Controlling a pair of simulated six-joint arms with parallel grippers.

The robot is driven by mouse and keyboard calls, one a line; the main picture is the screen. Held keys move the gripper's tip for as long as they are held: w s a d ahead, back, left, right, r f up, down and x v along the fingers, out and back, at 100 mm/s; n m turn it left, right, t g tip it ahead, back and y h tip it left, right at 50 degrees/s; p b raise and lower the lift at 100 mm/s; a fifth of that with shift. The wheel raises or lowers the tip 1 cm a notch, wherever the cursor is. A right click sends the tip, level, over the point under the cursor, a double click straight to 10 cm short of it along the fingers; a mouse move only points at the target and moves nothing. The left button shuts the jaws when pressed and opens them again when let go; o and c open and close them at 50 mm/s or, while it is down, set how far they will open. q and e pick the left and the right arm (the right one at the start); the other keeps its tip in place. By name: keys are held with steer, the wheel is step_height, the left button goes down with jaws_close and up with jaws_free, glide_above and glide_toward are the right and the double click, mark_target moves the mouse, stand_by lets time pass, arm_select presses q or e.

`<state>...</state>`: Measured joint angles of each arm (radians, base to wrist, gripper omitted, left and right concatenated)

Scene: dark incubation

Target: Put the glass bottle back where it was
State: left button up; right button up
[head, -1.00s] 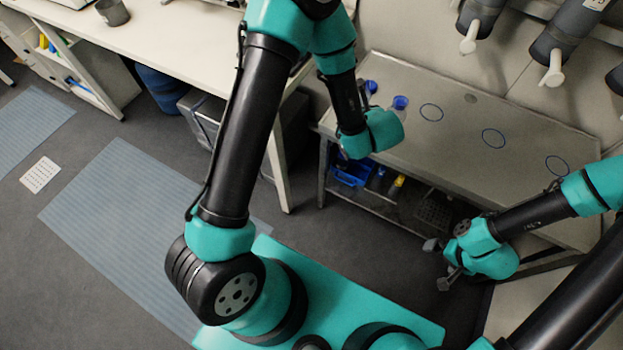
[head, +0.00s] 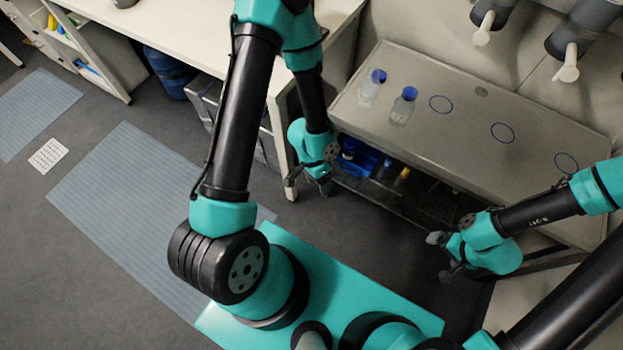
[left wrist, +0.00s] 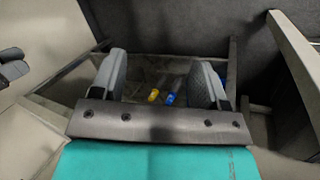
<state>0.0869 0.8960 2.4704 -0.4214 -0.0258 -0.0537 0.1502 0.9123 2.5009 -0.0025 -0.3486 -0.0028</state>
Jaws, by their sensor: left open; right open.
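Two clear glass bottles with blue caps stand upright on the left part of the grey metal table (head: 470,150) in the head view. One bottle (head: 371,88) is further left and the other bottle (head: 403,105) is just right of it. Several blue rings are marked on the tabletop, such as the ring (head: 440,104) right of the bottles. My left gripper (head: 308,188) is open and empty, in front of the table's left end and below its top. Its fingers also show apart in the left wrist view (left wrist: 160,85). My right gripper (head: 442,257) is open and empty at the table's front.
A lower shelf under the table holds a blue bin (head: 366,162) and yellow-topped and blue-topped items. A white bench (head: 190,40) stands to the left. Grey dispensers with white nozzles (head: 565,65) hang above the table's back. The tabletop right of the bottles is clear.

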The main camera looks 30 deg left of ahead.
arm_select(q)
steer(key=a+n+t, duration=0.1)
steer(key=n, duration=0.1)
steer(key=a+n+t, duration=0.1)
steer(key=n, duration=0.1)
steer(key=f+n+t, duration=0.1)
steer(key=n, duration=0.1)
steer(key=shift+a+n, duration=0.3)
steer(key=shift+a, duration=0.1)
